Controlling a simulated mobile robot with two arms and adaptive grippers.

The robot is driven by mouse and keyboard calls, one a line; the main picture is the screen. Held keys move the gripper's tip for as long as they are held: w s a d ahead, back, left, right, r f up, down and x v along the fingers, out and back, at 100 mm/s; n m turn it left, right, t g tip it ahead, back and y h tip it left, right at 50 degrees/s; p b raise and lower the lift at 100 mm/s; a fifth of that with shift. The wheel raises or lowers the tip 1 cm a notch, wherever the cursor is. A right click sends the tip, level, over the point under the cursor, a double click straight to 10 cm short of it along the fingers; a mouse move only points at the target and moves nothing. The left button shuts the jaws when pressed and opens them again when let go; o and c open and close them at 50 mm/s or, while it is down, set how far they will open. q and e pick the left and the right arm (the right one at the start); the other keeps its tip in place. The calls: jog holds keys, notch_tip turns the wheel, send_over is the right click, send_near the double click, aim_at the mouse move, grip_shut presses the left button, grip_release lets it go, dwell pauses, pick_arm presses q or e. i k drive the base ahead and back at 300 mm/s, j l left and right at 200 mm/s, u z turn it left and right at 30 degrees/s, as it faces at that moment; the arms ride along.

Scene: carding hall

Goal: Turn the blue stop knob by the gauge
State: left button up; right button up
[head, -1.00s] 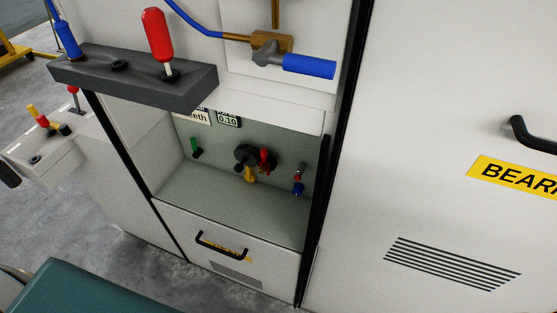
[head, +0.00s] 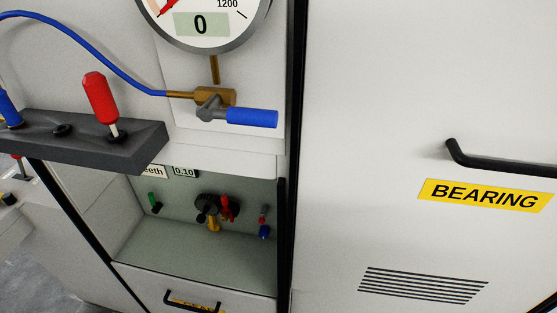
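The blue stop knob (head: 251,117) is a blue cylindrical handle on a grey stem, pointing right in the head view. It joins a brass valve body (head: 215,97) on a white panel. A brass pipe runs up from the valve to the round gauge (head: 205,20), whose top is cut off by the frame. The gauge's display reads 0. A blue hose (head: 100,52) runs into the valve from the left. Neither of my grippers is in view.
A dark shelf (head: 75,135) with a red-handled tool (head: 100,98) juts out at the left. Below is an open recess with small coloured handles (head: 218,208). Right of a black post stands a white door with a black handle (head: 500,162) and a yellow BEARING label (head: 482,195).

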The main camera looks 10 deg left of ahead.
aim_at(263, 232)
jog(key=j+z, duration=0.25)
jog(key=j, duration=0.35)
jog(key=j+z, duration=0.25)
jog(key=j, duration=0.35)
jog(key=k+j+z, duration=0.1)
jog(key=j+z, duration=0.15)
jog(key=j, duration=0.3)
